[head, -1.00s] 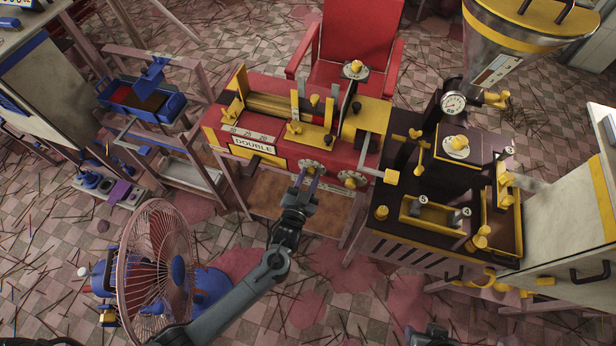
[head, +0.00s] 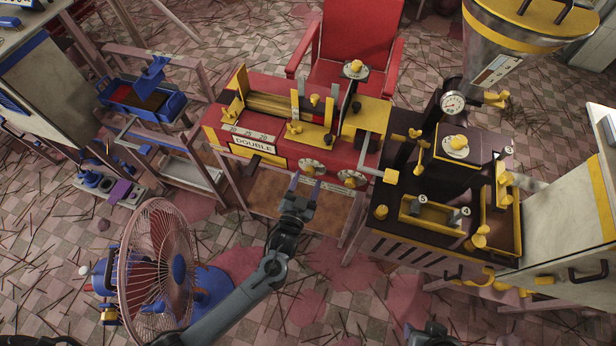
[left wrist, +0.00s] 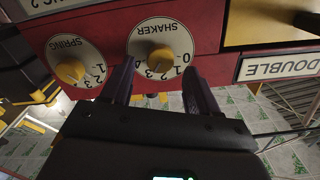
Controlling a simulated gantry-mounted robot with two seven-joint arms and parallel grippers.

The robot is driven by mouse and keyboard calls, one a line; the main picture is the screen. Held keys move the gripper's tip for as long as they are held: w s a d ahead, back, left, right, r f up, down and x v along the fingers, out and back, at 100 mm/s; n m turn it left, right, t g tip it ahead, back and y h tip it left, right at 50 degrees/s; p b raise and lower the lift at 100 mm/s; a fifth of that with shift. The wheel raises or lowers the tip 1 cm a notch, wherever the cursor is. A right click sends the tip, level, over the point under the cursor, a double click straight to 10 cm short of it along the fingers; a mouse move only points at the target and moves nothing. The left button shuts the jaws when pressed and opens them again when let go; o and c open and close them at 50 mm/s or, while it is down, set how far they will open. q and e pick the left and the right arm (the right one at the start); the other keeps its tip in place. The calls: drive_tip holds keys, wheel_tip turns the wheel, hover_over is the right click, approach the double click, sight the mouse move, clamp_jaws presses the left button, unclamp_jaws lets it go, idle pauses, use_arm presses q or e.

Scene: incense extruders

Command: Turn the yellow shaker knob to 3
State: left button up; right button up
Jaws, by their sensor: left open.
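The yellow shaker knob (left wrist: 160,61) sits on a round white dial lettered SHAKER on the red machine front. In the left wrist view the dial appears upside down, with numbers along its lower edge. I cannot tell which number the knob points to. In the head view the shaker dial (head: 311,166) is just right of the DOUBLE label. My left gripper (head: 304,182) is open and empty, in front of and below the dial. Its two dark fingers (left wrist: 160,78) stand apart below the knob in the wrist view, not closed on it.
A similar SPRING dial with a yellow knob (left wrist: 72,71) is beside the shaker dial. The DOUBLE label (head: 253,145) is on its other side. A pink fan (head: 160,262) stands near my left arm. A dark machine with yellow parts (head: 445,190) stands at right.

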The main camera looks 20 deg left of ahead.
use_arm(q)
drive_tip(key=s+p, duration=0.1)
drive_tip(key=s, duration=0.7)
drive_tip(key=shift+s+d, duration=0.3)
drive_tip(key=shift+s, duration=0.1)
